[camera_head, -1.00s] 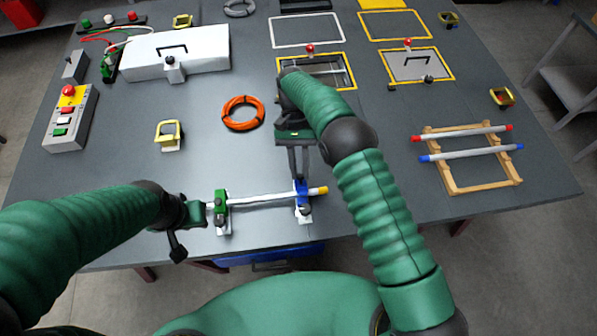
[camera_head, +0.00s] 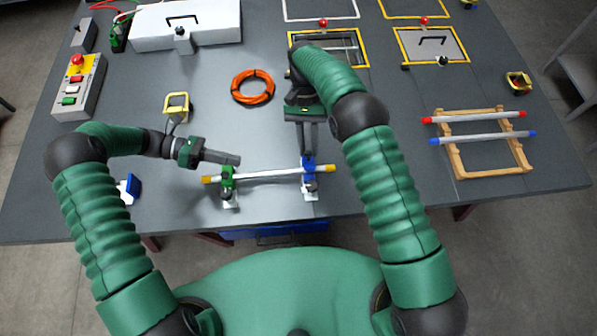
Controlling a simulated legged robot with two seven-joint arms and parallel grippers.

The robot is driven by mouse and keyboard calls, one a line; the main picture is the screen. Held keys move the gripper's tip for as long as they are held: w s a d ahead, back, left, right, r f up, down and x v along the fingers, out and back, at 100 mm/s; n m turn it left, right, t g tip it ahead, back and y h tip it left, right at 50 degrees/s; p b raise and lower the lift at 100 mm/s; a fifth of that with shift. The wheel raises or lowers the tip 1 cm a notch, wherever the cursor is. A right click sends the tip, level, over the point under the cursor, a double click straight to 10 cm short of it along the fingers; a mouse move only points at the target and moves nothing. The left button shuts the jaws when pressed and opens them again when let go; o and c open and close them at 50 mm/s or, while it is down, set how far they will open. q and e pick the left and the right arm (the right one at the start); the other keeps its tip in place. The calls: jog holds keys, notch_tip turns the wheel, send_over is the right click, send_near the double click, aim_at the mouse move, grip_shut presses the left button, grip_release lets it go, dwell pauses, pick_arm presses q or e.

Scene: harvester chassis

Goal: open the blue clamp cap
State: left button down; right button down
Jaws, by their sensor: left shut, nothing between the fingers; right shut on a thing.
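A white rod (camera_head: 268,175) with yellow ends lies across a green clamp (camera_head: 228,183) and a blue clamp (camera_head: 310,184) near the table's front edge. My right gripper (camera_head: 308,152) points down from behind and is shut on the blue clamp's cap (camera_head: 308,163). The fingers partly hide the cap, and whether it has lifted cannot be told. My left gripper (camera_head: 236,159) is shut and empty. It points right, just behind and above the green clamp, apart from the blue one.
Another blue-and-white piece (camera_head: 130,188) sits left, beside my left arm. An orange ring (camera_head: 253,87) and a yellow-topped holder (camera_head: 177,106) lie behind. A wooden rack (camera_head: 456,160) with two rods stands right.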

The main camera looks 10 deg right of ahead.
pick_arm(q)
jog(key=x, duration=1.9)
jog(key=shift+s+d+f, duration=0.2)
jog(key=shift+d, duration=0.05)
pick_arm(e)
jog(key=shift+w, duration=0.1)
